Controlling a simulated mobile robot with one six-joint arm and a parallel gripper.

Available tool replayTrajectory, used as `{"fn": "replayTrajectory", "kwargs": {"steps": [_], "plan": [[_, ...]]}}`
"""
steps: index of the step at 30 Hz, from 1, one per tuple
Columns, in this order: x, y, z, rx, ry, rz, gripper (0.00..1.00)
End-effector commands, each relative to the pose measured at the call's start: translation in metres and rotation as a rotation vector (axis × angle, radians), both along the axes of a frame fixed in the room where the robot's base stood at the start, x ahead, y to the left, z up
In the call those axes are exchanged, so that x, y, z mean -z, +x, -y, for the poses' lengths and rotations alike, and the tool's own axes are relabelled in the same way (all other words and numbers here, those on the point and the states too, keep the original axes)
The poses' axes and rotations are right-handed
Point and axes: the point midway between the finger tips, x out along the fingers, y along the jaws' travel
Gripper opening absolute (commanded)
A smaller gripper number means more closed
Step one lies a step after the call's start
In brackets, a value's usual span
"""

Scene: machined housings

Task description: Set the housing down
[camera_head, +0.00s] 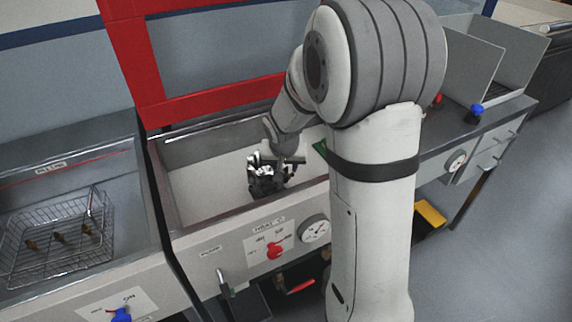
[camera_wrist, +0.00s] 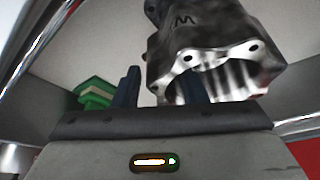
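The housing (camera_head: 266,181) is a dark metal block with a bright machined face. In the head view it is inside the middle tank, near its front wall; whether it rests on the floor is unclear. In the wrist view the housing (camera_wrist: 215,50) shows its bright flange and ribbed bore, slightly blurred. My gripper (camera_head: 280,160) is right at the housing, partly hiding it. In the wrist view my gripper's (camera_wrist: 163,88) two dark fingers stand apart. The right finger overlaps the bore opening; the left is outside the flange, with a narrow gap showing.
The middle tank (camera_head: 190,190) has a red frame (camera_head: 140,60) behind it. A wire basket (camera_head: 45,255) with small brass parts sits in the left basin. A green block (camera_wrist: 95,93) shows at left in the wrist view. The tank floor left of the housing is clear.

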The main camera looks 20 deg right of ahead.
Motion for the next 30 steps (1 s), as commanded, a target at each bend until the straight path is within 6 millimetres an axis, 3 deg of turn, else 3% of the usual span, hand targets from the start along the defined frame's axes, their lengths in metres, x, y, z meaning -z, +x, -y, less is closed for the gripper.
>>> {"fn": "replayTrajectory", "kwargs": {"steps": [8, 21, 30], "plan": [[-0.010, -0.002, -0.001, 0.001, 0.000, 0.003, 0.39], [-0.092, -0.034, -0.011, 0.001, 0.001, 0.005, 0.39], [-0.116, -0.054, -0.014, -0.012, 0.000, -0.007, 0.39]]}}
